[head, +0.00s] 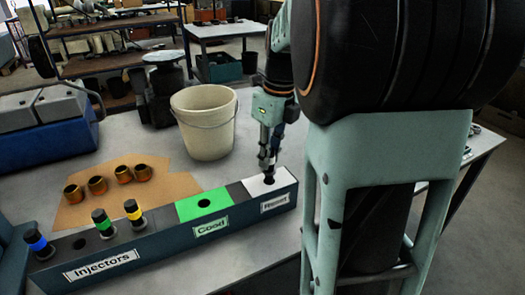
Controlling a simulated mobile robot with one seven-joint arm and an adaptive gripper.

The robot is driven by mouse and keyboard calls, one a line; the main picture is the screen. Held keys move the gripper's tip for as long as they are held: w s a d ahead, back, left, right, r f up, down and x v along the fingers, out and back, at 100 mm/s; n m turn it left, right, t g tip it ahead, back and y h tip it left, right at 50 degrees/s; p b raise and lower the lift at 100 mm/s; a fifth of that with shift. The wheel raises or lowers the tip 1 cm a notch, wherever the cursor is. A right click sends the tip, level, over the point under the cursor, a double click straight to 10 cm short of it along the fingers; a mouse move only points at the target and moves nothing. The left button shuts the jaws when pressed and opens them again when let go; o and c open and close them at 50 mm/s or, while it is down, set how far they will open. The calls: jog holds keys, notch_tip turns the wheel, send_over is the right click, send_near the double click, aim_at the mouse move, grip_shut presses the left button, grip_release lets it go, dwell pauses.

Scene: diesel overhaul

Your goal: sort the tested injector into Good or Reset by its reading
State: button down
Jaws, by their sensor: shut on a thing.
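My gripper (270,150) points down over the white Reset section (284,180) at the right end of the long rack. It is shut on an injector (269,166), which is slim, dark and mostly hidden by the fingers. Its lower end is at or just above the Reset hole; I cannot tell whether it has entered. The green Good section (190,210) has an empty hole. The Injectors section (150,250) holds injectors with blue (36,240), green (100,217) and yellow (132,208) bands, and one empty hole. No reading is visible.
Several brass rings (143,172) lie on a brown sheet (175,186) behind the rack. A cream bucket (205,125) stands behind the Good section. A dark device (163,90) and a blue box (45,142) stand farther back. My arm covers the right side.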

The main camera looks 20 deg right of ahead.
jog(key=shift+f, duration=0.2)
dwell(0.5)
jog(key=shift+f+b, duration=0.6)
jog(key=shift+f, duration=0.55)
jog(key=shift+p, duration=0.3)
jog(key=c, duration=1.3)
grip_release()
jog(key=shift+r, duration=0.1)
notch_tip(320, 180, up, 7)
jog(key=p, duration=0.6)
jog(key=shift+p, duration=0.4)
